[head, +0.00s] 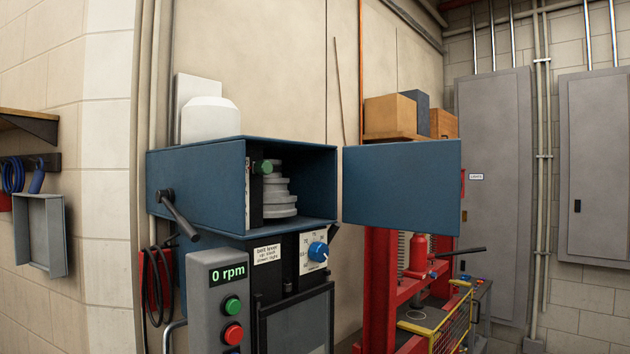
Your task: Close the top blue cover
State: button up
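The top blue cover (402,186) is a flat blue door panel on the right side of a blue box housing (197,190). It stands swung open to the right, showing its broad face. The housing's front is open, and a stepped grey pulley (279,193) shows inside, with a green knob (263,167) to its upper left. A dark lever (179,214) sticks out from the housing's left side. My gripper is not in view.
Below the housing are a grey control box (217,300) reading 0 rpm with green and red buttons, and a blue dial (318,252). A red press frame (380,290) stands behind the cover. Grey electrical cabinets (496,190) stand at the right.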

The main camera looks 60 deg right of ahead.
aim_at(412, 186)
jog(key=k+l+u, duration=0.1)
jog(key=l, duration=0.3)
jog(key=k+l+u, duration=0.1)
jog(key=l, duration=0.3)
jog(key=k+l, duration=0.1)
jog(key=l, duration=0.3)
jog(key=k+l+u, duration=0.15)
jog(key=l, duration=0.25)
jog(key=k+l+u, duration=0.1)
jog(key=l, duration=0.3)
jog(key=k+l+u, duration=0.1)
jog(key=l, duration=0.25)
jog(key=k+l+u, duration=0.1)
jog(key=l, duration=0.3)
jog(key=k, duration=0.1)
